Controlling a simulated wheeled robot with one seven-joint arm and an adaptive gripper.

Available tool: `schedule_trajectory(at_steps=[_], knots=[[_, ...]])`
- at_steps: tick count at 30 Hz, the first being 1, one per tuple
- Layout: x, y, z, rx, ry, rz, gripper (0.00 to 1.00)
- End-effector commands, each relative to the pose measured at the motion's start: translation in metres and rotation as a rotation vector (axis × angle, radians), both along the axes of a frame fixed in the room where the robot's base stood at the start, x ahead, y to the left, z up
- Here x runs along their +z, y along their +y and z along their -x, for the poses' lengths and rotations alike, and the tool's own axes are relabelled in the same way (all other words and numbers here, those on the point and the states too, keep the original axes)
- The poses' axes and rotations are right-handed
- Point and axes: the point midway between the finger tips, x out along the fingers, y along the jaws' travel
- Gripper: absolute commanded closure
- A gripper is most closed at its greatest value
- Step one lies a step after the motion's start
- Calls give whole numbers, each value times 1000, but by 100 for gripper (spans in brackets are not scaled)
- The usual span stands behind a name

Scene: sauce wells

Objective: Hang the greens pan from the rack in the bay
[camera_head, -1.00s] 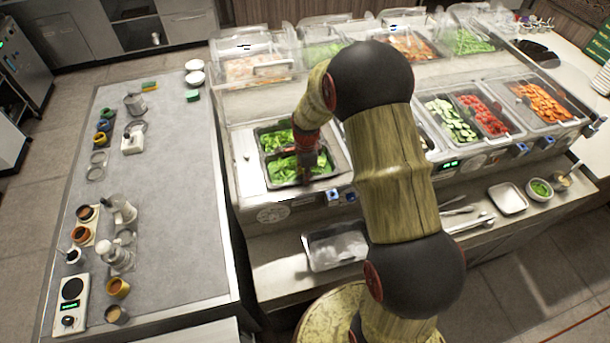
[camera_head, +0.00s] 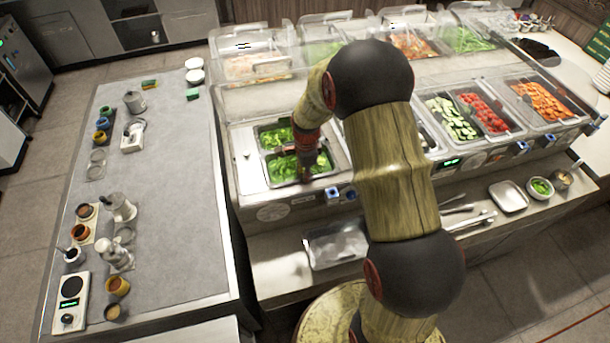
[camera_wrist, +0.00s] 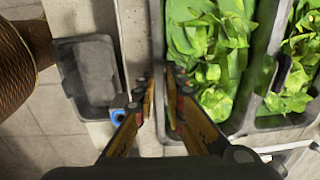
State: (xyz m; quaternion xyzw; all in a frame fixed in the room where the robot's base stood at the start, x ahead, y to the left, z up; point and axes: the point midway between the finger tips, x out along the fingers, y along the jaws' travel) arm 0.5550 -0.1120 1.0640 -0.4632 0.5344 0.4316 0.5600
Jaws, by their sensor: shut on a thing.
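The greens pan (camera_head: 285,186) is a rectangular pan of chopped leafy greens at the near left of the counter. My gripper (camera_head: 305,177) reaches down at its near side. In the wrist view, my gripper (camera_wrist: 160,82) has its two fingers close together along the pan's near edge, shut on it. The greens pan (camera_wrist: 259,80) shows just right of the fingers there, with dark inner walls. The bay (camera_head: 248,172) is the pale counter opening around the pan. I cannot tell whether the rim rests fully on its ledge. The gripped bit is mostly hidden between the fingers.
A second greens section (camera_head: 271,137) lies just behind. Pans of cucumber (camera_head: 449,118), red tomato (camera_head: 486,115) and orange pieces (camera_head: 541,102) stand to the right. An empty tray (camera_head: 336,246) sits on the lower shelf in front. A grey table (camera_head: 170,210) with jars stands left.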

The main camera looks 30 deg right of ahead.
Motion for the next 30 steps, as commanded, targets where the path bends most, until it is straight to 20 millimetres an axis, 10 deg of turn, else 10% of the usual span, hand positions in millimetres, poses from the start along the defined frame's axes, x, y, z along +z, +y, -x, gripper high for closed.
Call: schedule_trajectory(at_steps=[14,15,30], knots=[[-7,1,2,0,5,-1,100],[-8,1,3,0,6,-1,87],[-7,1,2,0,5,-1,67]])
